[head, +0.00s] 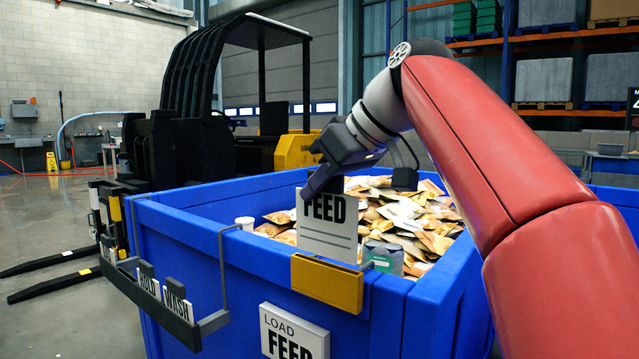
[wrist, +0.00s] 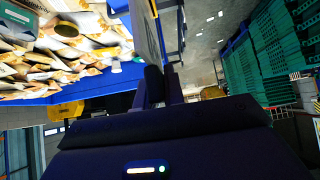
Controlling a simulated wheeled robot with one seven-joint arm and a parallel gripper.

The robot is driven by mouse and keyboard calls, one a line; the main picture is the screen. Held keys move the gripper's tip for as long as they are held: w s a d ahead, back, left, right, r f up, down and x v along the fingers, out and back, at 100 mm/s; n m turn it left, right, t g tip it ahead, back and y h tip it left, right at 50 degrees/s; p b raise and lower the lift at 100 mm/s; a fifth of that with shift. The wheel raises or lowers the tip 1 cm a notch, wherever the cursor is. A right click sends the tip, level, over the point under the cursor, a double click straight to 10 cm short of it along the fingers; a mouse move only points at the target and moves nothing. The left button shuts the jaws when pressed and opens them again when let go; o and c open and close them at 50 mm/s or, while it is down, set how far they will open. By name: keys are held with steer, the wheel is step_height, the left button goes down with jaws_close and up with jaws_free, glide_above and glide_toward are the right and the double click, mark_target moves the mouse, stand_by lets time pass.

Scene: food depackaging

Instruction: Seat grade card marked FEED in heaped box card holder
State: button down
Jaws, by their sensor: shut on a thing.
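The white card marked FEED (head: 327,238) stands upright, facing the head view, above the front wall of the blue box. My gripper (head: 322,185) is shut on the card's top edge. In the wrist view my gripper (wrist: 158,85) holds the card (wrist: 147,35), seen nearly edge-on. The yellow card holder (head: 327,284) hangs on the outside of the box's front wall. The card's lower edge meets the holder's top edge in the head view; I cannot tell whether it is inside the slot or just above or behind it.
The blue box (head: 400,287) is heaped with food packets (head: 425,218). A grey-green container (head: 383,256) sits just right of the card, and a white cup (head: 245,223) to the left. A rack (head: 125,283) with HOLD and WASH cards hangs at the left. A forklift stands behind.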

mark_target(319, 227)
steer(key=shift+f+b, duration=2.8)
steer(key=shift+f, duration=0.5)
steer(key=c, duration=1.4)
jaws_free()
steer(key=p+v, duration=0.2)
steer(key=v, duration=0.5)
steer(key=shift+s+d+r, duration=0.15)
steer(key=shift+d+r, duration=0.05)
steer(key=shift+r, duration=0.1)
